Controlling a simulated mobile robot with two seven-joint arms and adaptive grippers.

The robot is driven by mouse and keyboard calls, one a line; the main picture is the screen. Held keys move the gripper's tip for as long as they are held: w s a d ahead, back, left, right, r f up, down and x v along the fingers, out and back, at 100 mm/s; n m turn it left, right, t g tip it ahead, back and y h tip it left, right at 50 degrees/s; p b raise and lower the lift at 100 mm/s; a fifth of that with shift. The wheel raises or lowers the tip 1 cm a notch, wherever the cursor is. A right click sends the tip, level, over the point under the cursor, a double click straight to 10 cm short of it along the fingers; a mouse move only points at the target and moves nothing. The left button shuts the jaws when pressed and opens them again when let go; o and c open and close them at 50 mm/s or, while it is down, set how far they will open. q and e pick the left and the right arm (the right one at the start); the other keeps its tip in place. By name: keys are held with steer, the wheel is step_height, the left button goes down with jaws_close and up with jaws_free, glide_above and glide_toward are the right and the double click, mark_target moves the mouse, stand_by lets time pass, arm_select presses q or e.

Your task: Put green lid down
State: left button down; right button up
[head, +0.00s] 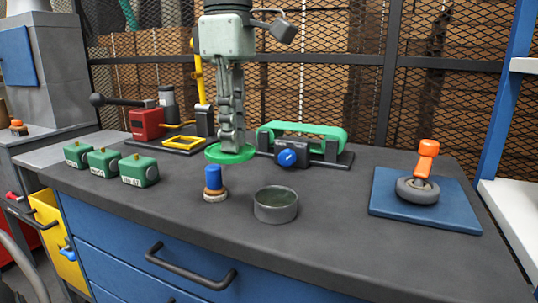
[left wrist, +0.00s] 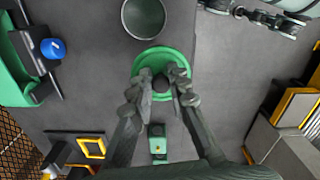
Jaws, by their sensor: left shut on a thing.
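The round green lid (head: 240,156) is held flat in my left gripper (head: 231,143), which comes down from above in the head view. In the left wrist view the fingers of my left gripper (left wrist: 166,88) are shut around the middle of the lid (left wrist: 151,54). The lid seems to be above the bench; its exact height is unclear. An open grey tin (head: 275,208) stands to the right and nearer; it also shows above the lid in the left wrist view (left wrist: 127,20). What seems to be my right gripper (left wrist: 255,14) shows at the top right there, its jaws unclear.
A blue-handled stamp (head: 213,181) stands just in front of the lid. Several green blocks (head: 139,171) stand left. A green-topped fixture (head: 300,135) and a red lever press (head: 147,123) stand behind. A blue mat (head: 445,215) with a caster lies right. Bench right of the tin is clear.

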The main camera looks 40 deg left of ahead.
arm_select(q)
steer(key=s+a+m, duration=0.5)
steer(key=s+a, duration=0.9)
steer(key=a, duration=0.2)
steer(key=p, duration=0.3)
glide_above(172, 191)
step_height(172, 191, down, 6)
steer(key=shift+r, duration=0.15)
steer(key=shift+f, duration=2.05)
arm_select(e)
steer(key=shift+s+a+f+x, duration=0.1)
steer(key=shift+s+a+x, duration=0.1)
steer(key=shift+x, duration=0.75)
steer(key=shift+s+a+f+x, duration=0.1)
steer(key=shift+a+x, duration=0.05)
steer(key=shift+x, duration=0.8)
steer(key=shift+s+a+x, duration=0.1)
steer(key=shift+a+x, duration=0.1)
steer(key=shift+x, duration=0.75)
arm_select(q)
steer(key=shift+f+b, duration=0.2)
steer(key=shift+b, duration=0.2)
steer(key=c, duration=1.4)
jaws_free()
steer(key=shift+c, duration=0.2)
arm_select(e)
steer(key=shift+r, duration=0.35)
arm_select(q)
steer(key=shift+r, duration=0.1)
